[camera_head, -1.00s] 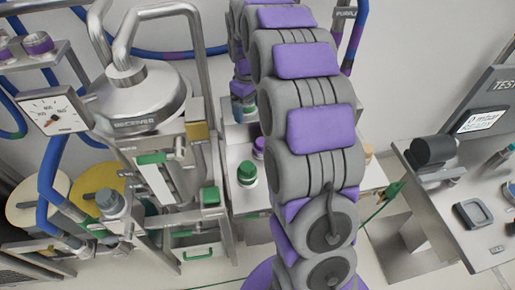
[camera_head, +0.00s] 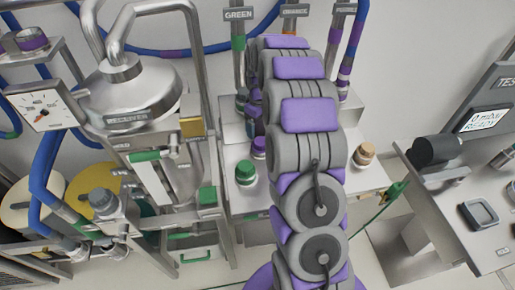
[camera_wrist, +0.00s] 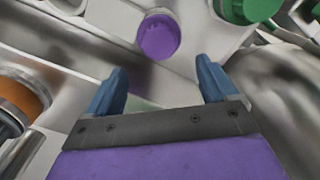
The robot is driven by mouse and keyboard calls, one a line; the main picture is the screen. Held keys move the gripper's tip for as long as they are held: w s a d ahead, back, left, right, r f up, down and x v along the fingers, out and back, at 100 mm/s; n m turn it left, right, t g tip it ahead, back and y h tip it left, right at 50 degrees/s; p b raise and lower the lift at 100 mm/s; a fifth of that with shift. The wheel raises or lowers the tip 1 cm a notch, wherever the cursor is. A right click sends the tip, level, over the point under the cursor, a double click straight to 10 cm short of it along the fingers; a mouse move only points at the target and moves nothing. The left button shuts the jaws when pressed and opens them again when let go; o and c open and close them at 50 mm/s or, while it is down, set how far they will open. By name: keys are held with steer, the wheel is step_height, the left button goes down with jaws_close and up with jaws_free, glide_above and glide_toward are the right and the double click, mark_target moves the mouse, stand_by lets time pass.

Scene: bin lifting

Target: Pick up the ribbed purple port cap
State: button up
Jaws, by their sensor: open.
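The purple port cap (camera_wrist: 158,36) shows near the top middle of the wrist view, on a grey metal surface. It also shows in the head view (camera_head: 259,147), beside the green cap and partly hidden by my arm. My gripper (camera_wrist: 164,80) is open and empty, its two blue fingers pointing toward the cap. The cap lies beyond the fingertips, roughly in line with the gap between them, and does not touch them.
A green cap (camera_head: 245,172) stands close to the purple one; it also shows in the wrist view (camera_wrist: 248,8). A tan cap (camera_head: 364,154) is on the bench right of my arm. Pipes labelled green (camera_head: 238,45) rise behind. An orange-banded fitting (camera_wrist: 22,92) is at the wrist view's left.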

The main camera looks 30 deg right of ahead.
mark_target(260, 141)
steer(key=shift+d+f, duration=0.85)
steer(key=shift+d, duration=0.25)
steer(key=shift+s+f, duration=0.15)
steer(key=shift+f, duration=0.15)
steer(key=a+f+b, duration=0.1)
steer(key=f, duration=0.1)
steer(key=a+f+b, duration=0.1)
steer(key=a+f, duration=0.1)
steer(key=shift+s+a, duration=0.2)
steer(key=d, duration=0.2)
steer(key=shift+d, duration=0.35)
steer(key=shift+c, duration=1)
steer(key=shift+d, duration=0.1)
steer(key=shift+c, duration=0.7)
steer(key=shift+a, duration=0.95)
steer(key=c, duration=0.5)
steer(key=shift+a, duration=0.1)
steer(key=shift+c, duration=0.5)
steer(key=shift+d, duration=0.4)
steer(key=c, duration=0.4)
steer(key=shift+a, duration=0.1)
